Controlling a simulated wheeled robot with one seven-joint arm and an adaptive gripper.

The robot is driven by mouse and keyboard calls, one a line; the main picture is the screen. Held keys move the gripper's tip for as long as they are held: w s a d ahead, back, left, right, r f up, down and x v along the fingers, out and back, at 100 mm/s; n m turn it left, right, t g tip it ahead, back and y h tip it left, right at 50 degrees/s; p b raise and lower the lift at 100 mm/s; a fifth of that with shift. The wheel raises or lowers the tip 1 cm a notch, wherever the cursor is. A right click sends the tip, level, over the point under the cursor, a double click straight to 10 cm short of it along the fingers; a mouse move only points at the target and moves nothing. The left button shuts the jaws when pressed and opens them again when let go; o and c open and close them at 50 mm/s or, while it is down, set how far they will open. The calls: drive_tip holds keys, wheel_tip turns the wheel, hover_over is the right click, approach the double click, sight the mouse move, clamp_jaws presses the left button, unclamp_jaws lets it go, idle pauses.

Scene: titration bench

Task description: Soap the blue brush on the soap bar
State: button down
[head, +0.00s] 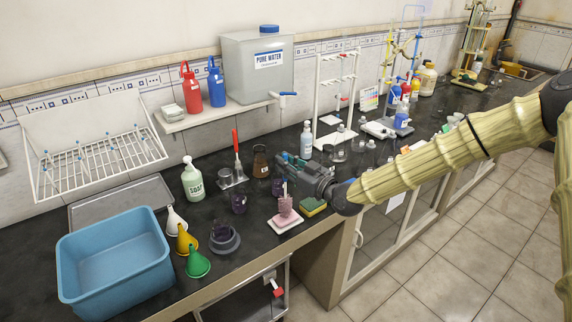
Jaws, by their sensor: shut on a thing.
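My gripper (286,166) is at the middle of the bench, above and just behind a pink soap bar. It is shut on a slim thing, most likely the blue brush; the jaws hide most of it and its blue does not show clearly. A pale narrow part (285,188) shows below the jaws, pointing down toward the soap. Whether it touches the soap, I cannot tell. The pink soap bar (285,207) sits on a pale pink dish (287,223) near the bench's front edge.
A yellow-green sponge (312,207) lies right of the dish. Left are a dark purple glass (239,202), a soap bottle (193,181), a red-handled brush (237,148) in a holder, coloured funnels (197,264) and a blue basin (114,260). A brown flask (260,162) stands behind.

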drive_tip(key=shift+r+p, duration=0.95)
drive_tip(key=shift+r, duration=2.5)
